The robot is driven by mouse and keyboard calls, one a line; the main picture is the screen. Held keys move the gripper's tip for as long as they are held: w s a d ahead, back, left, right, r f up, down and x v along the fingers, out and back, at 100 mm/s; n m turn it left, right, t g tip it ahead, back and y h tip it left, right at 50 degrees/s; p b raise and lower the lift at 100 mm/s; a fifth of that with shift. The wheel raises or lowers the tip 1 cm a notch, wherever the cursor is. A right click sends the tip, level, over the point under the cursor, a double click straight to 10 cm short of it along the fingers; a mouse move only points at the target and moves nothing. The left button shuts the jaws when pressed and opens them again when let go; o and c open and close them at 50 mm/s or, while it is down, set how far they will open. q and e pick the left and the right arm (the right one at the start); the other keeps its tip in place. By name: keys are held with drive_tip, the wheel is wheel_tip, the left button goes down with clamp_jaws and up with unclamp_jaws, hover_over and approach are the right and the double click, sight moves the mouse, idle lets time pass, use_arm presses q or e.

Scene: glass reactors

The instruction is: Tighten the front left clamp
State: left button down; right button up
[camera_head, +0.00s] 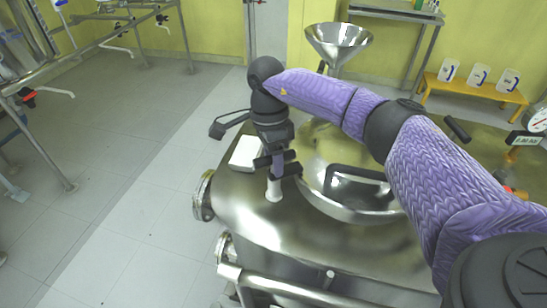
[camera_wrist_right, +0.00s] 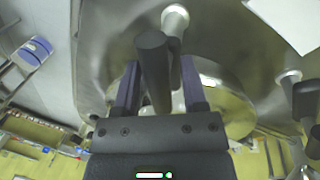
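The front left clamp (camera_head: 273,190) stands on the steel reactor top (camera_head: 245,205) beside the round lid, with a pale post and black handles. It also shows in the right wrist view, as a pale round end (camera_wrist_right: 175,17) and a thick black handle (camera_wrist_right: 153,70). My right gripper (camera_head: 277,163) points down over the clamp in the head view. In the wrist view its two purple fingers (camera_wrist_right: 160,63) are spread, one on each side of the black handle, with visible gaps. Contact with the handle cannot be made out. My left gripper is in neither view.
The round lid (camera_head: 350,213) with a dark handle lies right of the clamp. A white block (camera_head: 244,152) sits behind it. Another black-handled clamp (camera_wrist_right: 304,98) shows at the wrist view's right. A steel funnel (camera_head: 338,42) rises behind; a pressure gauge (camera_head: 538,121) stands right.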

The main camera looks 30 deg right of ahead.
drive_tip(key=shift+o, duration=0.6)
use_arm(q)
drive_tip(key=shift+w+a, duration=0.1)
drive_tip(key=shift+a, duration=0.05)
use_arm(e)
drive_tip(key=shift+w+r, duration=0.1)
drive_tip(key=shift+r, duration=0.15)
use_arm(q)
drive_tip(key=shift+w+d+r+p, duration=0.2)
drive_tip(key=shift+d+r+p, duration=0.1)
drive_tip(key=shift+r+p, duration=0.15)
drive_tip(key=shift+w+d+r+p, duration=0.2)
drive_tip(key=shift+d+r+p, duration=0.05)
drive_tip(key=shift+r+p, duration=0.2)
use_arm(e)
wheel_tip(320, 180, up, 9)
drive_tip(key=w, duration=0.1)
drive_tip(key=shift+w+d, duration=0.2)
drive_tip(key=shift+w, duration=0.2)
